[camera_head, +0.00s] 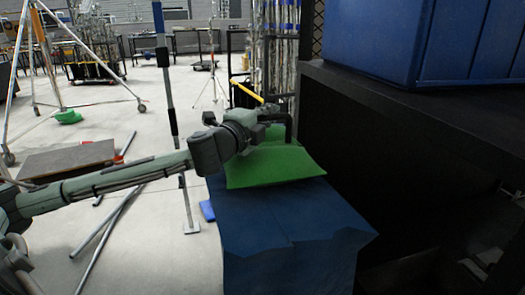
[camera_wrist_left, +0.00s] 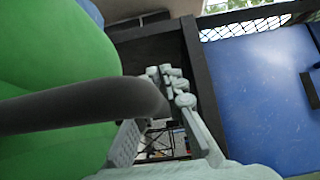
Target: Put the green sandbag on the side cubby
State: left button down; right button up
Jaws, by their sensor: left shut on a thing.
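The green sandbag (camera_head: 275,168) lies over or just above a blue block-like thing in the head view; I cannot tell whether they touch. It also fills the left of the left wrist view (camera_wrist_left: 50,55), with a thick dark handle (camera_wrist_left: 80,108) across it. My left gripper (camera_head: 281,126) is at the bag's top and shut on its handle; its fingers also show in the left wrist view (camera_wrist_left: 168,105). The dark truck-side structure (camera_head: 400,103), with a shadowed opening (camera_head: 410,190) below its shelf, stands right of the bag. My right gripper is not in view.
The blue thing (camera_head: 285,235) stands beneath the bag. A large blue case (camera_head: 380,40) sits on the dark shelf. A vertical pole (camera_head: 167,85) stands beyond my left arm. Metal tubes (camera_head: 105,230) lie on the floor, left. Open floor lies farther back.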

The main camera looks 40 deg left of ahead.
pick_arm(q)
jog(key=shift+r, duration=0.4)
jog(key=shift+a, duration=0.1)
